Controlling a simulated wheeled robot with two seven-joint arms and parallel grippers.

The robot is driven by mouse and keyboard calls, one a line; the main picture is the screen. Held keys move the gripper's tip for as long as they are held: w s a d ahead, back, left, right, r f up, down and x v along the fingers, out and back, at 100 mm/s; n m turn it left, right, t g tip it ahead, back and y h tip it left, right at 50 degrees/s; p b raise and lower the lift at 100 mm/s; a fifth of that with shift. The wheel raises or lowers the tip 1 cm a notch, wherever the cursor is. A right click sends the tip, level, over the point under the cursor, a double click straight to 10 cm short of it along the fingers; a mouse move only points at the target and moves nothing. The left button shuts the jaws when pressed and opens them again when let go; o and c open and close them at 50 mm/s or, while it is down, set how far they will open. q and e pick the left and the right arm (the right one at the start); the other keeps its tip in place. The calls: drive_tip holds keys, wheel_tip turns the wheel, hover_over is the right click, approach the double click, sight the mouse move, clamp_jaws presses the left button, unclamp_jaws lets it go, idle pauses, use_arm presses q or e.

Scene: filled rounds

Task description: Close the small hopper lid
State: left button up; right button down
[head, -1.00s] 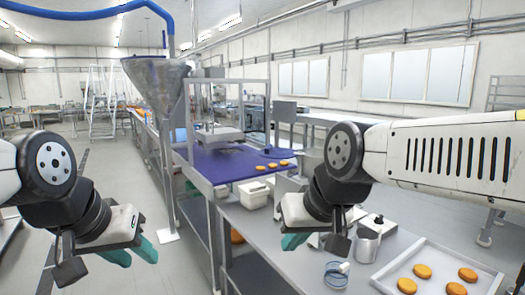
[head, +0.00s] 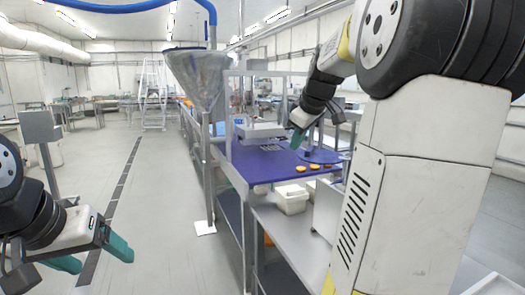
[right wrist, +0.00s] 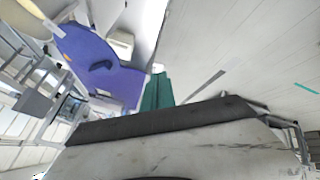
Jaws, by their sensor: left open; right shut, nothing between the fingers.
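A grey metal funnel-shaped hopper (head: 196,78) stands on a post left of the purple conveyor belt in the head view. A smaller white box-like machine (head: 260,130) sits over the belt under a metal frame. I cannot make out a small hopper lid, or whether one is open. My right gripper (head: 297,139) is shut and empty, with teal fingertips above the belt, right of the white machine. Its teal fingers (right wrist: 157,92) show closed together in the right wrist view. My left gripper (head: 95,257) is open and empty at lower left, over the floor.
The purple belt (head: 285,163) carries several orange rounds (head: 301,168) near its front edge. A white tub (head: 292,198) stands below the belt's end on a grey table (head: 285,232). My right arm hides much of the right side.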

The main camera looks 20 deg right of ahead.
drive_tip(key=w+d+n, duration=0.2)
drive_tip(key=w+d, duration=0.2)
drive_tip(key=d, duration=0.4)
approach(305, 158)
drive_tip(key=x, duration=0.5)
drive_tip(key=shift+s+a+f, duration=0.2)
drive_tip(key=shift+a+f, duration=0.1)
drive_tip(key=shift+a, duration=0.1)
drive_tip(key=shift+w+d, duration=0.4)
drive_tip(key=shift+w, duration=0.1)
